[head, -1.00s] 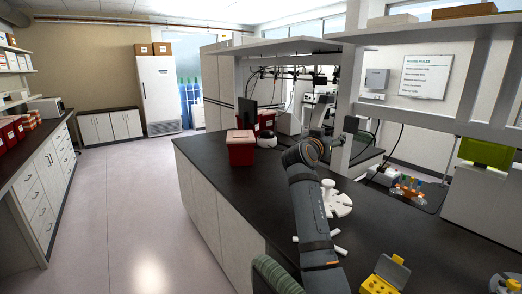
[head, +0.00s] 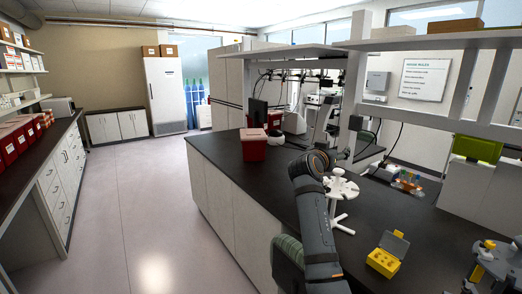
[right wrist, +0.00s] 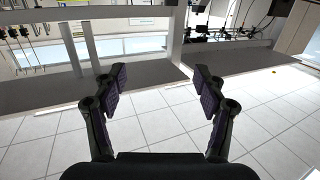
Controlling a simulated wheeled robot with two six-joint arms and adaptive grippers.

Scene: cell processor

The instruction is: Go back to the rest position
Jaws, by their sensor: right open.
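My right gripper (right wrist: 160,88) is open in the right wrist view, its two dark fingers wide apart with nothing between them. In the head view my right arm (head: 318,225) rises from the bottom over the near edge of the black bench (head: 235,150). I cannot make out its fingers there. My left gripper is in no view.
On the bench are a red box (head: 252,146), a white round rack (head: 343,190) close beside my arm, and an open yellow box (head: 387,254). A grey device (head: 492,262) stands at lower right. The aisle floor (head: 140,220) at left is clear.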

